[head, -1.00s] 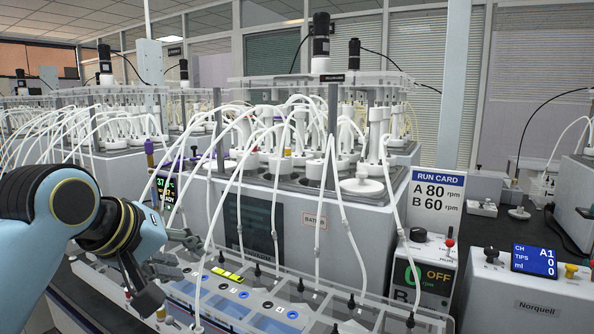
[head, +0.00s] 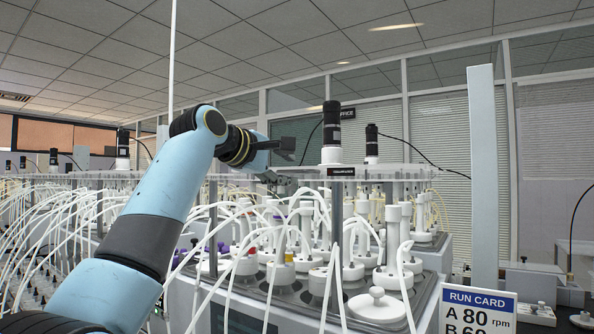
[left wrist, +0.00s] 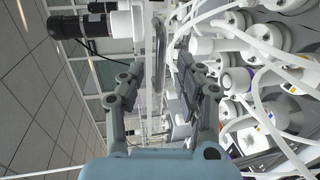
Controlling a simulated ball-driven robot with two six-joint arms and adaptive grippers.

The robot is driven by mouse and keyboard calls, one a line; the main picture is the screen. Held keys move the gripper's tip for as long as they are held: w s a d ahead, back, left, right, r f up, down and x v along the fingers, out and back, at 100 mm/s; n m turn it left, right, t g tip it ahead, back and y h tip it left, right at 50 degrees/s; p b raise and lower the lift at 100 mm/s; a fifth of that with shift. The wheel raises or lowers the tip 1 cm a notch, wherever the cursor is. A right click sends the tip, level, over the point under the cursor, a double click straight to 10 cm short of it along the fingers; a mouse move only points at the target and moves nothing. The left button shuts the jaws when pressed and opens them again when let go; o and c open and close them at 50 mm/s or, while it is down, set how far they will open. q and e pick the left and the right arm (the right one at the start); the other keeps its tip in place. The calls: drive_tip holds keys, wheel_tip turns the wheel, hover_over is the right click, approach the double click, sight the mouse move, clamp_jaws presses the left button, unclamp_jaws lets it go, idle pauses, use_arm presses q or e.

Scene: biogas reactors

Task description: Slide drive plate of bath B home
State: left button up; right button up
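The clear drive plate (head: 400,172) of the front bath is seen nearly edge-on in the head view. It lies level above the white vessels, with a black motor on a white collar (head: 332,125) on top. My left gripper (head: 290,163) is at the plate's left part, its fingers above and below plate height. In the left wrist view the fingers (left wrist: 165,88) are open, with the plate's edge (left wrist: 158,45) seen between and beyond them. I cannot tell whether they touch it. The bath's letter label is out of the head view. My right gripper is not in view.
White tubes (head: 245,215) arch below the gripper around the vessels (head: 300,245). Grey posts (head: 337,215) stand under the plate. A run card (head: 478,310) reads A 80 rpm, with B 60 partly cut off. More reactors stand at the far left.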

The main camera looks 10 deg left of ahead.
sight(294, 172)
use_arm(q)
drive_tip(key=x, duration=0.3)
drive_tip(key=shift+w, duration=0.1)
drive_tip(key=shift+p+x, duration=0.3)
drive_tip(key=shift+x, duration=0.55)
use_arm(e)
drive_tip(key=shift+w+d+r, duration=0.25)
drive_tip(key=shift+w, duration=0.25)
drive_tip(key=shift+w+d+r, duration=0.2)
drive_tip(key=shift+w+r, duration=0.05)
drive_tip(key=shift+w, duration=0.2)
use_arm(q)
drive_tip(key=shift+c, duration=0.2)
clamp_jaws()
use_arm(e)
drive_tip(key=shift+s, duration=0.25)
